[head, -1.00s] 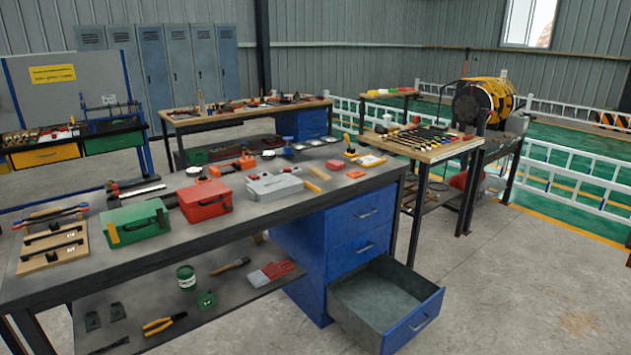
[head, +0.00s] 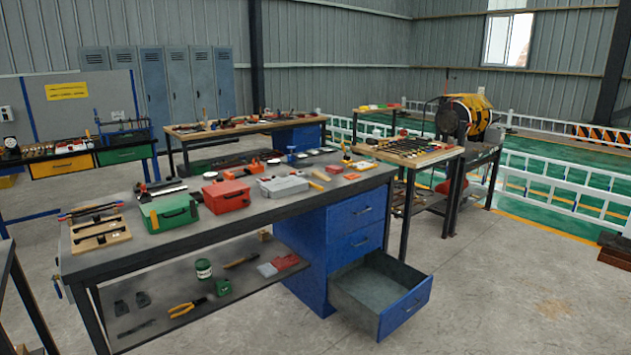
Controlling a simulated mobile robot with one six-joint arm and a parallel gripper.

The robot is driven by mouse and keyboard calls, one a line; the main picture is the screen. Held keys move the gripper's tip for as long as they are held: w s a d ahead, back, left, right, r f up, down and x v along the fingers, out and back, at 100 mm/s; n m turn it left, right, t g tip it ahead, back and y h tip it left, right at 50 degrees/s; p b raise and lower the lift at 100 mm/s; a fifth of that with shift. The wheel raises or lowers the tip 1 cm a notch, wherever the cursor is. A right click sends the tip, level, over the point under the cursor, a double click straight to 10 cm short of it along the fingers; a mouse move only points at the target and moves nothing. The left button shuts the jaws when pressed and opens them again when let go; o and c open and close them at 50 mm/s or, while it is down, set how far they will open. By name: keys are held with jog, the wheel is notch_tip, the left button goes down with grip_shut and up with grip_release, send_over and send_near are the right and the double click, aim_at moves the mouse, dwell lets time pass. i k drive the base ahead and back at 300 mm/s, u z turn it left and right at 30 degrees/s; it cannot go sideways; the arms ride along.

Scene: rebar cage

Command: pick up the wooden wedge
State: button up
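A small pale wooden piece (head: 320,176) lies on top of the long workbench, just right of the grey box; it may be the wooden wedge, but its shape is too small to tell. Another small tan block (head: 264,235) shows on the bench's lower shelf, under the top, also too small to identify. My gripper is not in view.
The workbench (head: 200,240) carries a green box (head: 168,213), a red box (head: 226,196) and a grey box (head: 283,187). A blue drawer (head: 405,314) stands open at its right end. Concrete floor (head: 500,290) is clear at the right.

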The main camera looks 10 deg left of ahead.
aim_at(317, 175)
jog(key=u, duration=0.05)
jog(key=i, duration=1.8)
jog(key=u, duration=1.4)
jog(key=i, duration=0.95)
jog(key=u, duration=0.45)
